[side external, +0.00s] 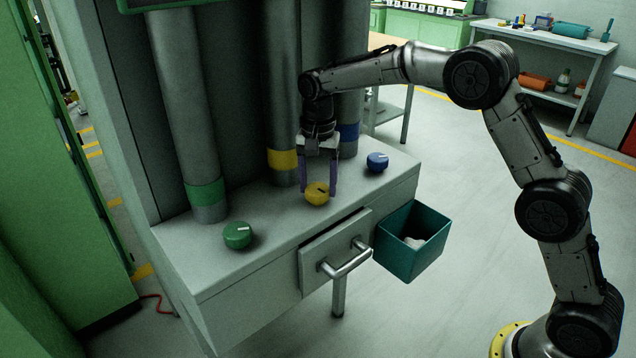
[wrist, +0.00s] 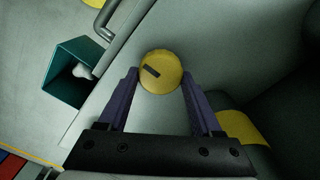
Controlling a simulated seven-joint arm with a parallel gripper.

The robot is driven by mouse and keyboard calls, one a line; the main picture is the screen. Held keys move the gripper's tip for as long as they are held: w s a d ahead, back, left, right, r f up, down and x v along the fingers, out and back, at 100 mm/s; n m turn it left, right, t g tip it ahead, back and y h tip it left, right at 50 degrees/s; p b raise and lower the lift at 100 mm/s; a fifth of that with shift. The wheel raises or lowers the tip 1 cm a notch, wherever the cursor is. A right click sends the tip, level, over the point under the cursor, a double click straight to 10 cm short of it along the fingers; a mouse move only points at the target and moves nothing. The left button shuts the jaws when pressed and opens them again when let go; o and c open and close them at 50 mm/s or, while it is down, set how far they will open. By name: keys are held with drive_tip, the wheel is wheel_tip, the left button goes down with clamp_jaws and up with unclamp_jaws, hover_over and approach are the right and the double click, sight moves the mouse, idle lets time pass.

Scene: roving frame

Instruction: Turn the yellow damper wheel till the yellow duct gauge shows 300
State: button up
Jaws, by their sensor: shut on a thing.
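The yellow damper wheel (side external: 317,194) sits on the grey cabinet top, between the green and blue wheels. My gripper (side external: 319,190) points down over it, with its purple fingers on either side of the wheel, shut on it. In the wrist view the wheel (wrist: 161,72) shows between the fingertips of my gripper (wrist: 160,82), with a dark slanted mark on its top. The yellow-banded duct (side external: 283,160) rises just behind the wheel. No gauge reading can be seen; only the lower edge of a dark green-framed panel (side external: 152,5) shows at the top of the side view.
A green wheel (side external: 237,235) is at the left and a blue wheel (side external: 377,162) at the right. A drawer (side external: 318,253) with a metal handle (side external: 345,262) is in the cabinet front. A teal bin (side external: 398,258) hangs at the right side. Ducts stand close behind.

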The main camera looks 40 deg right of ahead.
sight(316, 188)
drive_tip(key=n, duration=0.4)
drive_tip(key=shift+a+r+n, duration=0.1)
drive_tip(key=shift+n, duration=0.2)
drive_tip(key=n, duration=0.9)
drive_tip(key=shift+a, duration=0.15)
drive_tip(key=shift+a+n, duration=0.1)
drive_tip(key=shift+n, duration=1.7)
drive_tip(key=o, duration=1.4)
drive_tip(key=shift+c, duration=0.2)
wheel_tip(316, 188, up, 14)
